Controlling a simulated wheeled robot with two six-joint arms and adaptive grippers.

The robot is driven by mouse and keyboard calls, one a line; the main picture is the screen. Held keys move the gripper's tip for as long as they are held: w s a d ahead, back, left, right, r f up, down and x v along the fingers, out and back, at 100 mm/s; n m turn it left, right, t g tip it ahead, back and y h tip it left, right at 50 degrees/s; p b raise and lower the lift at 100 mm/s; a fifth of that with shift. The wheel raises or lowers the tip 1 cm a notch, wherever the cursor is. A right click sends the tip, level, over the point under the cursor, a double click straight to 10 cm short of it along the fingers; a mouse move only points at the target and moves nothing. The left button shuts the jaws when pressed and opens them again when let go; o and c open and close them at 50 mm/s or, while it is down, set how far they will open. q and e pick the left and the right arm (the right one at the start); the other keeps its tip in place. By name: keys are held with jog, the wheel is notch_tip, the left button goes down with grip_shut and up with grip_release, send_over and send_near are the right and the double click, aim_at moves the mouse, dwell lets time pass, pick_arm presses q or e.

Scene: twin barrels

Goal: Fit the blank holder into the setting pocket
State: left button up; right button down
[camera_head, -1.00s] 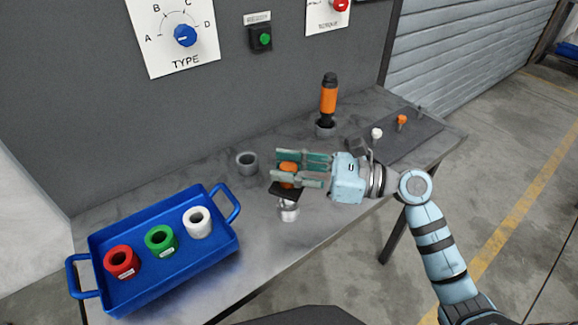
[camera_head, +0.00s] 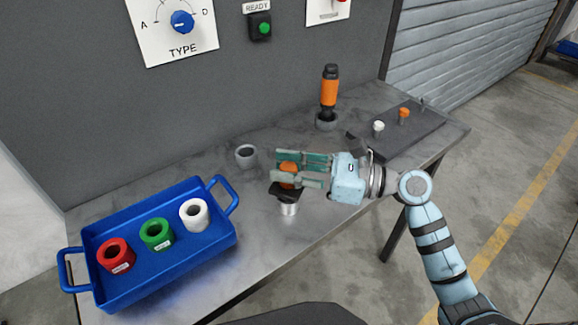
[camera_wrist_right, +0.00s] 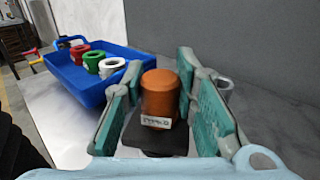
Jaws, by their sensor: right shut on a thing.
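My right gripper (camera_head: 284,173) is shut on an orange handle (camera_head: 288,169), which I take as the blank holder. Below the handle are a black flange (camera_head: 284,190) and a short silver cylinder (camera_head: 289,209); I cannot tell whether the cylinder touches the bench. In the right wrist view the handle (camera_wrist_right: 160,98) stands between the teal finger pads, with a small label and the black flange (camera_wrist_right: 153,140) beneath. A grey ring-shaped socket (camera_head: 246,155), possibly the setting pocket, stands empty behind and left of the gripper. My left gripper is out of view.
A blue tray (camera_head: 106,292) with red, green and white rings sits at the left. An orange-handled tool (camera_head: 329,94) stands upright in another grey ring (camera_head: 326,121). A dark plate (camera_head: 412,143) with small pegs lies at the right. A wall rises behind the bench.

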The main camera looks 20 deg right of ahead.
jog(key=shift+f+b, duration=0.9)
jog(key=shift+f, duration=0.05)
jog(key=c, duration=1.2)
grip_release()
jog(key=v, duration=1.1)
jog(key=shift+s+d, duration=0.25)
jog(key=shift+d, duration=0.15)
